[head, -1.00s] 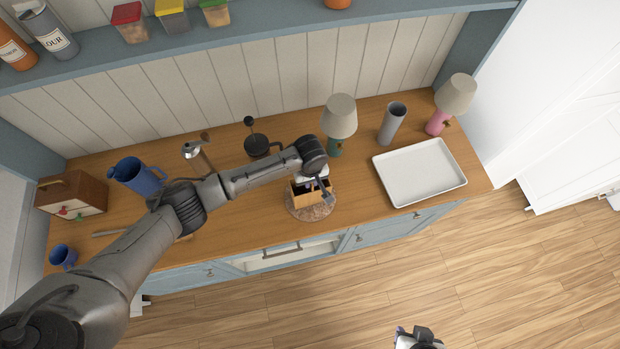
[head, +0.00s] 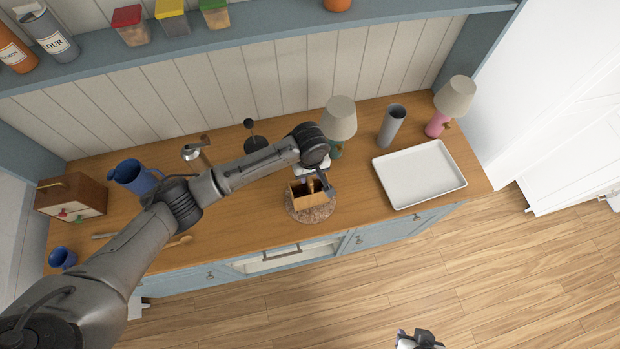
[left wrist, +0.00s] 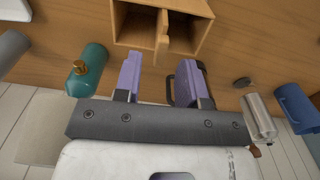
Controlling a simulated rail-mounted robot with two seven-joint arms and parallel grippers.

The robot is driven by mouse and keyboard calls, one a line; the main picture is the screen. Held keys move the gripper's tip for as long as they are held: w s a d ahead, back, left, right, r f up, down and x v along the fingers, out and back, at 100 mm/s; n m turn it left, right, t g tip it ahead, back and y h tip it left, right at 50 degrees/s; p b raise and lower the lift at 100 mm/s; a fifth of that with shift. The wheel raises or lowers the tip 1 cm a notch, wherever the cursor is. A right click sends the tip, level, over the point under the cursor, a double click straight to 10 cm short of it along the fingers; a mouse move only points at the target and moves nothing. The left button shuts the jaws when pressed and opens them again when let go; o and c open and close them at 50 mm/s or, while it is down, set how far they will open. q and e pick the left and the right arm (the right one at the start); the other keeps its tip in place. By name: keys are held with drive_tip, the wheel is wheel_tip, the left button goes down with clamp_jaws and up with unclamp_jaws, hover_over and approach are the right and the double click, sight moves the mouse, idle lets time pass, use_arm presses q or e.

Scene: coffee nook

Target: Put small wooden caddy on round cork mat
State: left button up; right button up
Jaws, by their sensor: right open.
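The small wooden caddy (head: 297,199) stands on the round cork mat (head: 312,215) near the counter's front edge. In the left wrist view the caddy (left wrist: 196,8) shows its open compartments and middle divider at the top. My left gripper (head: 325,184) is beside the caddy on its back-right side. In the left wrist view its purple fingers (left wrist: 160,78) are spread apart with nothing between them, just short of the divider. The mat is not visible there. My right gripper (head: 418,342) is open at the bottom edge of the head view, away from the counter.
A green-based lamp (head: 339,122) stands close behind my left gripper. A white tray (head: 420,175), grey cylinder (head: 391,126) and pink lamp (head: 438,122) are at the right. A French press (head: 255,142) is partly hidden behind my left arm. A blue jug (head: 131,176) stands left.

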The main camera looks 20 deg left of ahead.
use_arm(q)
drive_tip(key=shift+r, duration=3.05)
drive_tip(key=s+d+f+m+h, duration=0.2)
drive_tip(key=s+d+f+m, duration=0.25)
drive_tip(key=s, duration=0.45)
drive_tip(key=s+a+m+t, duration=0.1)
drive_tip(key=s+a, duration=0.2)
drive_tip(key=s, duration=0.4)
drive_tip(key=s+a+m+t+y, duration=0.1)
drive_tip(key=s+a+m, duration=0.1)
drive_tip(key=s+a, duration=0.2)
drive_tip(key=s+a+m+t, duration=0.1)
drive_tip(key=s+a, duration=0.3)
drive_tip(key=s, duration=0.6)
drive_tip(key=shift+s+f+m+t+y, duration=0.15)
drive_tip(key=shift+f+m+t+y, duration=0.2)
drive_tip(key=shift+m, duration=0.4)
drive_tip(key=shift+r, duration=0.1)
